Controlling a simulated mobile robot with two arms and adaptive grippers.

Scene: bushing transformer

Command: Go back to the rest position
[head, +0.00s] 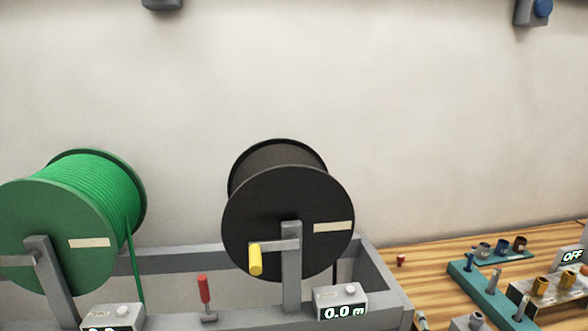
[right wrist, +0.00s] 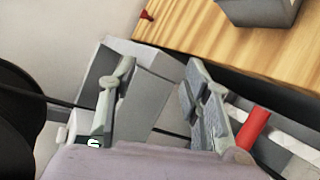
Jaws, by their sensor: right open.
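My right gripper (right wrist: 155,98) shows in the right wrist view, its two grey fingers spread apart with nothing between them. It hangs over the grey reel frame, with the black reel (right wrist: 18,120) at the left edge and a red lever handle (right wrist: 252,128) to the right of the fingers. Neither gripper shows in the head view, and my left gripper is in no view.
In the head view, a green cable reel (head: 60,235) and a black reel (head: 290,225) with a yellow crank (head: 255,260) stand on a grey frame (head: 385,290). A meter (head: 341,302) reads 0.0 m. The wooden bench (head: 425,270) at right holds several small parts.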

